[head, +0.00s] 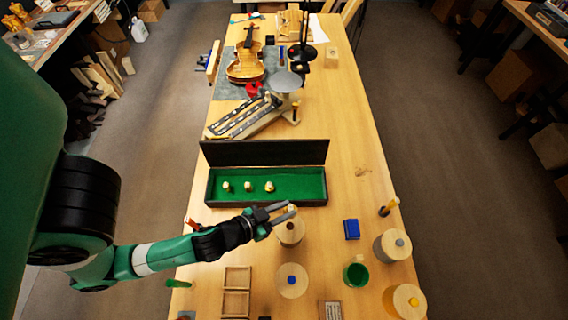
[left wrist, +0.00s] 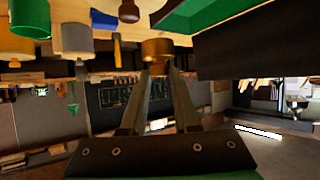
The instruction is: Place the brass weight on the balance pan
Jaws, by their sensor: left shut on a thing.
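My left gripper (head: 281,212) reaches in from the left, in front of the open weight case. It is shut on a small brass weight (left wrist: 156,50), which shows between the fingertips in the left wrist view; in the head view it is barely visible at the tips. The grey round balance pan (head: 286,81) sits on the balance (head: 246,115), farther back beyond the case, and looks empty. The gripper is well apart from the pan. My right gripper is not in view.
The black case (head: 265,152) has a green lining with three small weights (head: 248,186) inside; its raised lid stands between gripper and balance. A round wooden container (head: 290,232) is below the fingertips. A violin (head: 245,66) lies behind.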

